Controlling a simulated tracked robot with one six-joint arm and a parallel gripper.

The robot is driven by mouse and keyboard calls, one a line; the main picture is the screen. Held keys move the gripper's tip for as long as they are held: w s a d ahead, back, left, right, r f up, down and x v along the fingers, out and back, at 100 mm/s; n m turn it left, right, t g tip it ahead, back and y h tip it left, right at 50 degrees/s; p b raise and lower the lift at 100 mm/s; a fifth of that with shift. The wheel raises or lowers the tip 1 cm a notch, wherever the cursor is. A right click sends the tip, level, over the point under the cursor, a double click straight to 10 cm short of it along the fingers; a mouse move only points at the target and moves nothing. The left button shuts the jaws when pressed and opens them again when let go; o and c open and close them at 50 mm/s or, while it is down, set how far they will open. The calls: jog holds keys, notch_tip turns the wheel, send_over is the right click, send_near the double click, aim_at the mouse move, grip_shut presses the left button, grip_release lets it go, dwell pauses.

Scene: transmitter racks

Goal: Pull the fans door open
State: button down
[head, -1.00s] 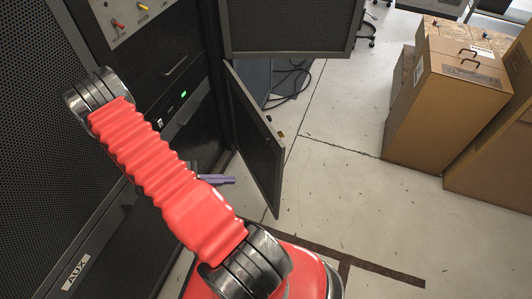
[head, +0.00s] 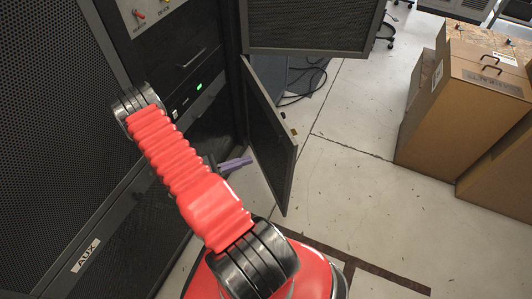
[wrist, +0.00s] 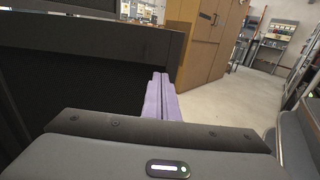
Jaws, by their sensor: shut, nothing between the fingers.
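The lower door (head: 270,135), a dark mesh panel in a black frame, stands swung well out from the rack in the head view. I take it as the fans door; no label on it is readable. In the wrist view it fills the left side as a dark panel (wrist: 80,85). My gripper (head: 238,163) has purple fingers, shut and empty, on the rack-facing side of this door. In the wrist view the fingers (wrist: 160,97) point forward beside the panel's right end. I cannot tell whether they touch it.
Another mesh door (head: 310,25) stands open above. The black rack (head: 185,60) and AUX panel (head: 88,255) are close on the left. Cardboard boxes (head: 460,110) stand at right. Cables (head: 305,85) lie behind the doors. The floor (head: 350,200) between door and boxes is clear.

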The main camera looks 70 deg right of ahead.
send_near(286, 148)
jog(key=x, duration=0.5)
jog(key=shift+s+a+r, duration=0.15)
jog(key=shift+r, duration=0.2)
jog(key=shift+s+d, duration=0.5)
jog(key=shift+d, duration=0.1)
